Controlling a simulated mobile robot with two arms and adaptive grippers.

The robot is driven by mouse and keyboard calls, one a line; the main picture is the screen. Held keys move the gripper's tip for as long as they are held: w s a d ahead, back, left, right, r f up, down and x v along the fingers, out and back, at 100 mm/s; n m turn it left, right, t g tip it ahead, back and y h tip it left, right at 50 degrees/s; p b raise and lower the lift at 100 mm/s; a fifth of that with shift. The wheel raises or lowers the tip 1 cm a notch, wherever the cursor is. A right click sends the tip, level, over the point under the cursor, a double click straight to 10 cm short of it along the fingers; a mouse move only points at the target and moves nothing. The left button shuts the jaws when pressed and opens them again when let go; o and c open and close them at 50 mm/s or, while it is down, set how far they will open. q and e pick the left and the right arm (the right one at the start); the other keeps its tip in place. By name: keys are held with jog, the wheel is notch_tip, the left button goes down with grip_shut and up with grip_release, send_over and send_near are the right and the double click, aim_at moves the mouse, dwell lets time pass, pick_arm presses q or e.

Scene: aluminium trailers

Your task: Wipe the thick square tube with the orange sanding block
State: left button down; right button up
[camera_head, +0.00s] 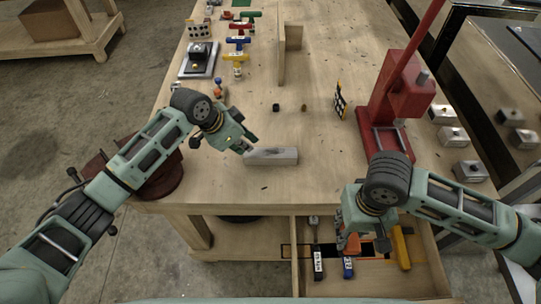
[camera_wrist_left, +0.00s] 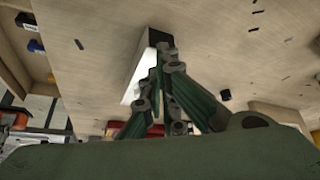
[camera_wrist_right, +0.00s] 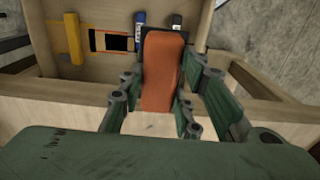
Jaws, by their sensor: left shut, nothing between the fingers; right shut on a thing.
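The thick square tube (camera_head: 275,157) is a short grey metal piece lying on the wooden table near its front edge. My left gripper (camera_head: 246,148) is shut and empty at the tube's left end. The tube also shows behind the fingers in the left wrist view (camera_wrist_left: 135,72); whether they touch it I cannot tell. My right gripper (camera_wrist_right: 165,82) is shut on the orange sanding block (camera_wrist_right: 163,62), its fingers on the block's two sides. In the head view the block (camera_head: 349,243) is partly hidden by my gripper, over the open drawer.
The open drawer (camera_head: 436,262) holds dark-handled and blue-handled tools (camera_head: 348,267) and a yellow tool (camera_head: 401,248). A red press (camera_head: 395,100) stands on the table's right. A dark red round-based device (camera_head: 165,185) is beside my left arm. The table's middle is mostly clear.

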pick_arm(q)
jog(key=shift+f, duration=0.3)
pick_arm(e)
jog(key=shift+f, duration=0.15)
dwell(0.4)
pick_arm(q)
jog(key=shift+r, duration=0.15)
